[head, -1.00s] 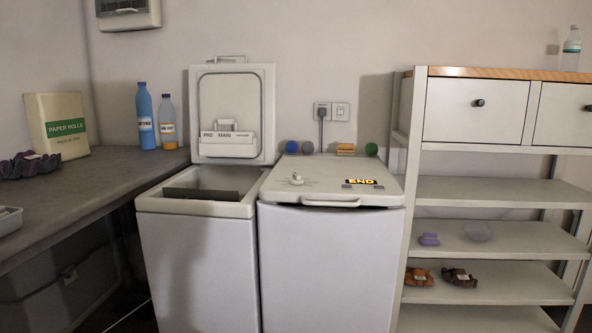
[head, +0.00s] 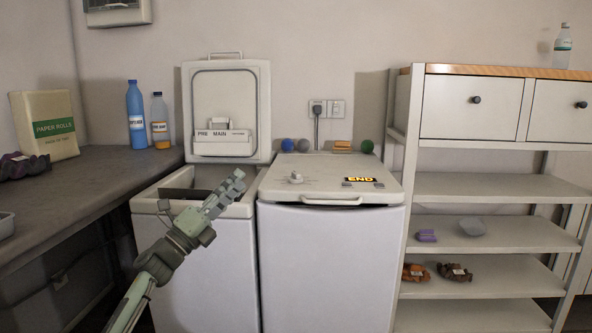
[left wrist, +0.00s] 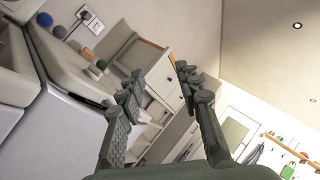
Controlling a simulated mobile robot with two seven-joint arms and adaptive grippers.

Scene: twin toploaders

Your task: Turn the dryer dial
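The dryer (head: 330,255) is the closed white machine on the right, with a lit END display (head: 360,180) on its top. Its small pale dial (head: 295,177) stands on the left part of the top. My left gripper (head: 236,180) is in front of the open washer's rim, left of the dial and apart from it. In the left wrist view its two fingers (left wrist: 157,77) are spread with nothing between them. That view is tilted, and I cannot make out the dial in it. My right gripper is not in view.
The open toploader (head: 190,265), lid (head: 225,100) raised, stands left of the dryer. Balls and an orange sponge (head: 342,146) lie along the dryer's back edge. A counter (head: 100,185) with bottles is at left, a shelf unit (head: 480,187) at right.

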